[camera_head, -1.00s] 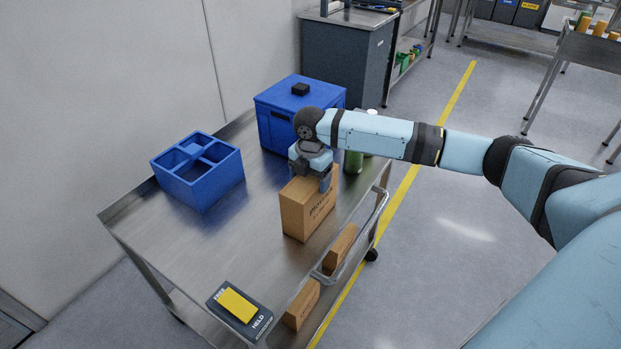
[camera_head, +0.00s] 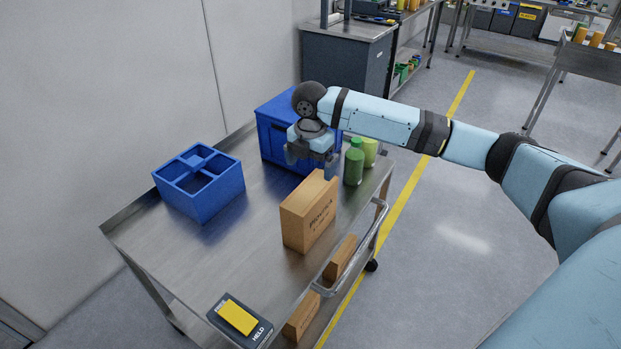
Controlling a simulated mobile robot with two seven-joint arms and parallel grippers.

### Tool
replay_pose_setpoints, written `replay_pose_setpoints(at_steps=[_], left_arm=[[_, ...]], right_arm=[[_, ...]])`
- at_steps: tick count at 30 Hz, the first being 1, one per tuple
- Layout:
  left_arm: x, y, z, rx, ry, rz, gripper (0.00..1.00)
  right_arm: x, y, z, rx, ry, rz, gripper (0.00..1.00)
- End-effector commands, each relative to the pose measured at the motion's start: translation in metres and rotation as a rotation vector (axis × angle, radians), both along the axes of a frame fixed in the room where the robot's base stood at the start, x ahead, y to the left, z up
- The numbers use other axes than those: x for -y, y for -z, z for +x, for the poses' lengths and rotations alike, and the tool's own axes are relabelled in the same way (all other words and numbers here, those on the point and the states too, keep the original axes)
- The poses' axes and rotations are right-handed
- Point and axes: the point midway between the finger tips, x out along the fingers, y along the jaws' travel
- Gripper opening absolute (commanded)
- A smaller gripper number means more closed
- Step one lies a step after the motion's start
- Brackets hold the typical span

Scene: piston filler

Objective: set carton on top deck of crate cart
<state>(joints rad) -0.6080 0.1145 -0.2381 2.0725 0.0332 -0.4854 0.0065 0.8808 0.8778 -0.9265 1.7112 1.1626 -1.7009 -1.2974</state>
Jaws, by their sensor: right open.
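A brown carton (camera_head: 308,217) with dark printing stands upright on the top deck of the steel crate cart (camera_head: 215,262). My right gripper (camera_head: 312,168) is open and empty, above and just behind the carton, apart from it as far as I can see. My left gripper is not in view.
A blue divided crate (camera_head: 199,183) and a blue lidded box (camera_head: 275,135) stand on the deck. Green bottles (camera_head: 354,162) are right of my gripper. A dark holder with a yellow card (camera_head: 238,317) is at the front edge. More cartons (camera_head: 340,257) lie below.

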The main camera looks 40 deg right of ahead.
Motion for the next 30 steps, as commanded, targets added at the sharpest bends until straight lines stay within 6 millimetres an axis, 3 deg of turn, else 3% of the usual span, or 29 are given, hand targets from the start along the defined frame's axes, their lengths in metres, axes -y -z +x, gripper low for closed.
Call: replay_pose_setpoints(at_steps=[3,8,30], left_arm=[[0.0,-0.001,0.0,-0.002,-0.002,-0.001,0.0],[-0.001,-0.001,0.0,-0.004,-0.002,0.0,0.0],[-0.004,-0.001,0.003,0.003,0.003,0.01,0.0]], right_arm=[[0.0,-0.019,0.0,0.001,0.0,0.002,1.0],[0.0,-0.03,0.0,0.001,0.001,0.001,1.0],[0.0,-0.031,0.0,0.0,0.0,0.001,1.0]])
